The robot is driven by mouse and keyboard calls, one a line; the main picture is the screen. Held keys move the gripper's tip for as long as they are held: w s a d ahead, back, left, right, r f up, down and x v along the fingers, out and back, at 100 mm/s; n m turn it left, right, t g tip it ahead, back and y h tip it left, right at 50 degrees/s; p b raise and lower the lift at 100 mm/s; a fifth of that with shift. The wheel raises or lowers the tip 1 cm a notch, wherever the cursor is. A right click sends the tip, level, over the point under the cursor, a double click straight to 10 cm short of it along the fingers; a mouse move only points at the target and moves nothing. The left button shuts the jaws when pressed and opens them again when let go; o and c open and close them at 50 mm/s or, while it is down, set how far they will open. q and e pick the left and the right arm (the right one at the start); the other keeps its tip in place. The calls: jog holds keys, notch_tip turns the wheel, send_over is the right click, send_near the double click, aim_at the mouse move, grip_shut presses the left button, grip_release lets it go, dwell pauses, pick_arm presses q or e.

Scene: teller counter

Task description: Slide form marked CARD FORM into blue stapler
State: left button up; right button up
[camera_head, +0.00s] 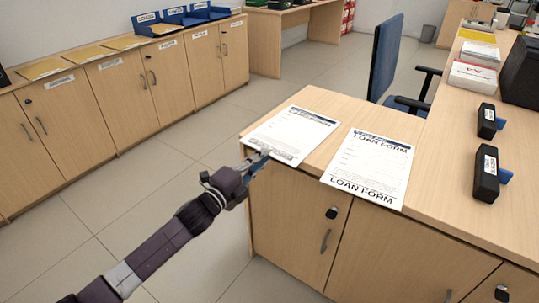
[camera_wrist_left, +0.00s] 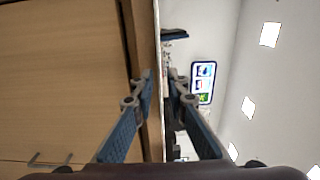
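A white form (camera_head: 293,128) lies on the near left corner of the counter. My left gripper (camera_head: 258,160) is at the first form's near edge. In the left wrist view the left gripper's fingers (camera_wrist_left: 161,82) stand a little apart, one on each side of a thin pale edge; I cannot tell whether they touch it. Two dark staplers (camera_head: 487,121) (camera_head: 486,174) with blue parts stand at the right. My right gripper is not in view.
The wooden counter (camera_head: 440,180) has bare room between the LOAN FORM and the staplers. White boxes (camera_head: 473,77) and a dark device (camera_head: 521,75) stand farther back. A blue chair (camera_head: 385,58) is behind the counter. Cabinets with trays (camera_head: 158,28) line the left wall.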

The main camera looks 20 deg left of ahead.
aim_at(267, 147)
pick_arm(q)
jog(key=shift+x, duration=1.5)
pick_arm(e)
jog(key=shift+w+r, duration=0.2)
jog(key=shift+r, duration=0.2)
pick_arm(q)
grip_shut()
jog(key=shift+r, duration=0.1)
notch_tip(267, 147, up, 2)
jog(key=shift+r+p, duration=0.1)
jog(key=shift+p, duration=1.1)
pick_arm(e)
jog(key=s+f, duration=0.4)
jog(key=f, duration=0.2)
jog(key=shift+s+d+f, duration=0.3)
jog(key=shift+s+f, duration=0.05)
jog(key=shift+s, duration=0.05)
